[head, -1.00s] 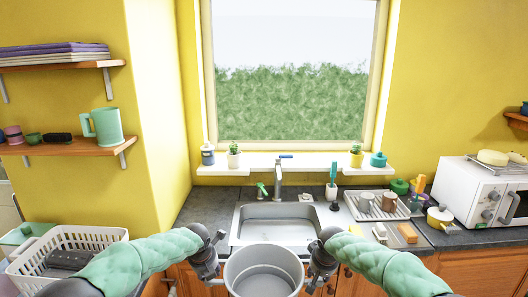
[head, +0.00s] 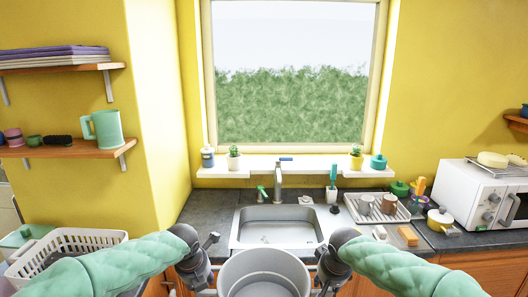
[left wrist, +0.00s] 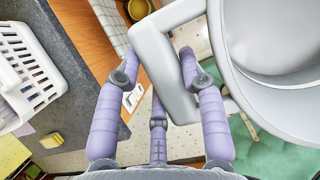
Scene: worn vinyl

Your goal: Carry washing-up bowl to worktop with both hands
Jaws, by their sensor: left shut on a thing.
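The washing-up bowl (head: 264,262) is a round, grey, empty tub at the bottom centre of the head view, in front of the counter. My left gripper (head: 206,277) is at its left side. In the left wrist view the bowl (left wrist: 225,75) shows a squarish loop handle, and my left gripper (left wrist: 160,75) has its purple fingers closed around that handle. My right gripper (head: 328,278) is at the bowl's right side; its fingertips are too hidden to tell their grip. The dark grey worktop (head: 205,212) runs behind the bowl, around the sink.
The sink (head: 280,226) lies just beyond the bowl. A dish rack (head: 377,207) with mugs and a microwave (head: 488,190) stand to the right. A white basket (head: 70,240) is at left. The worktop left of the sink is clear.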

